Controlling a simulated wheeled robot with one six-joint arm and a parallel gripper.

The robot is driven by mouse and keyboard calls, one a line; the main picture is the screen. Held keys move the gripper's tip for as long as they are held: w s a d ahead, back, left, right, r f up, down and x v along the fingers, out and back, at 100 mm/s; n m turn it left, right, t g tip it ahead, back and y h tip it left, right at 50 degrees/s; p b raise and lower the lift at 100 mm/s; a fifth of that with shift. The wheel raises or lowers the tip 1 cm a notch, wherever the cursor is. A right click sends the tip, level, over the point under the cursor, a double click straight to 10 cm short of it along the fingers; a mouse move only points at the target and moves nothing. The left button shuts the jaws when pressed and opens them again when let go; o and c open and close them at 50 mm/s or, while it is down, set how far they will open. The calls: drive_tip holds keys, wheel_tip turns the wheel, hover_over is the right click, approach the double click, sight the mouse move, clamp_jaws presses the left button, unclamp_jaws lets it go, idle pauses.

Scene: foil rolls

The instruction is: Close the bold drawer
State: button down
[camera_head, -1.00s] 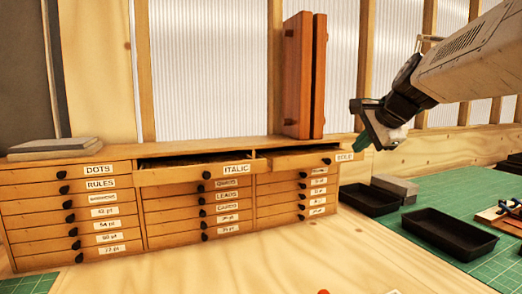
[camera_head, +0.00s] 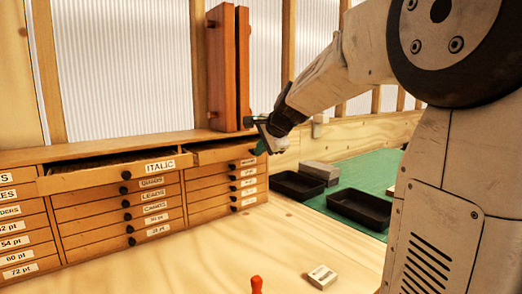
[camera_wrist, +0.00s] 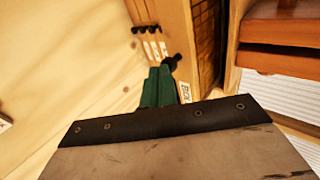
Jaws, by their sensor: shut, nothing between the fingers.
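The bold drawer (camera_head: 215,157) is the top drawer of the cabinet's right column. It stands partly open, with a dark gap behind its front. My gripper (camera_head: 262,147) is at the right end of its front and hides its label in the head view. In the wrist view the green fingers of my gripper (camera_wrist: 158,88) are together with nothing between them. They are beside the drawer's BOLD label (camera_wrist: 185,92) and its black knob (camera_wrist: 173,60). I cannot tell whether they touch the front.
The ITALIC drawer (camera_head: 110,177) beside it is also pulled out. A reddish wooden case (camera_head: 221,70) stands on the cabinet top. Black trays (camera_head: 298,185) and a grey block (camera_head: 320,172) lie to the right on a green mat. The bench before the cabinet is mostly clear.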

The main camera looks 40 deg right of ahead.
sight(234, 144)
drive_tip(key=w, duration=1.3)
drive_tip(key=shift+a, duration=0.25)
drive_tip(key=shift+w, duration=0.3)
drive_tip(key=shift+r, duration=0.15)
drive_tip(key=shift+w, duration=0.1)
drive_tip(key=shift+s+a, duration=0.1)
drive_tip(key=shift+s, duration=0.25)
drive_tip(key=s, duration=0.3)
drive_tip(key=shift+s+a, duration=0.15)
drive_tip(key=shift+s, duration=0.1)
drive_tip(key=v, duration=1)
